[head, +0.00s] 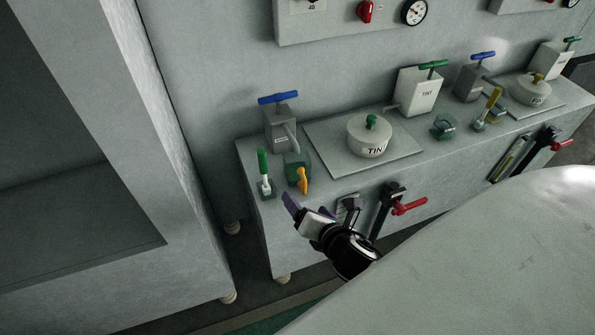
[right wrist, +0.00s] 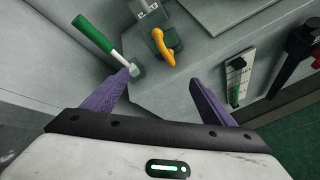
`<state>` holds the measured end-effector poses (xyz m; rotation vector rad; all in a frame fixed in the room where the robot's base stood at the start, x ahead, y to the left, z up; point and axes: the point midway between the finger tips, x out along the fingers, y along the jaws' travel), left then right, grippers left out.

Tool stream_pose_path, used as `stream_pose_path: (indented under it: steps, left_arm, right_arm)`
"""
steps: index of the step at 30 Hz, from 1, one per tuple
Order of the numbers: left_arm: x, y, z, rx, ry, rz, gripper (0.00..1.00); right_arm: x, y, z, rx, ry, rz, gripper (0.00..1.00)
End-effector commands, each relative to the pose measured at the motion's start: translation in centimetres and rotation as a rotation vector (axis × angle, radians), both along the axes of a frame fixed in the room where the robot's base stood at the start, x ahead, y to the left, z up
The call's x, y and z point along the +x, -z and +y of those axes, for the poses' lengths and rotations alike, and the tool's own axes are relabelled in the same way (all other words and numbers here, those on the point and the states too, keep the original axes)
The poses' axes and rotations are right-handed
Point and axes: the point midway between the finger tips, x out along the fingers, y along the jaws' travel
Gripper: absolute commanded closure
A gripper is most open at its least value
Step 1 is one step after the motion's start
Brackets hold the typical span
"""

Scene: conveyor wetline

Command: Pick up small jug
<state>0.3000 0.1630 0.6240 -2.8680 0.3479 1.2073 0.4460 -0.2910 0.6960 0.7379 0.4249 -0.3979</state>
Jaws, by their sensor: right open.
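A small dark green vessel (head: 293,161) with a yellow-orange handle stands near the left end of the grey bench, under the spout of a blue-handled dispenser. It may be the small jug; its inside is not clear. It also shows in the right wrist view (right wrist: 169,38), at the top, with its orange handle towards me. My right gripper (head: 308,209) is open and empty, its purple fingers just in front of the bench's front edge, apart from the vessel. In the right wrist view the gap between the fingertips (right wrist: 158,80) lies below the handle. My left gripper is out of view.
A white tin (head: 367,143) with a green knob sits on a plate to the right. A red-handled tap (head: 408,206) sticks out of the bench front. A large pale surface fills the lower right.

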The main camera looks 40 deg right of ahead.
Motion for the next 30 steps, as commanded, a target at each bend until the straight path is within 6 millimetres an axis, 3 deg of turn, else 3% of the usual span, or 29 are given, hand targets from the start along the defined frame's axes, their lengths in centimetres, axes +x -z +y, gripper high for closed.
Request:
stream_pose_path:
  steps: [3,9,18,25,30]
  left_arm:
    - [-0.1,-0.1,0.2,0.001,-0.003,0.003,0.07]
    - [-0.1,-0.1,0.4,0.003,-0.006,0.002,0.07]
    - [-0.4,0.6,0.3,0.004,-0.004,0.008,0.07]
    - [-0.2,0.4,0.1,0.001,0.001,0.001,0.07]
    - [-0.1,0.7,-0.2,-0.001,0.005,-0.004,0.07]
  right_arm:
    - [2.2,-2.4,-2.0,-0.320,-0.108,0.013,0.22]
    - [3.8,-4.1,-3.7,-0.603,-0.191,0.049,0.22]
    - [7.5,-2.8,-5.0,-0.638,-0.201,0.054,0.22]
    - [9.1,-2.1,-5.4,-0.636,-0.201,0.053,0.22]
    - [11.6,-1.2,-5.8,-0.633,-0.200,0.054,0.22]
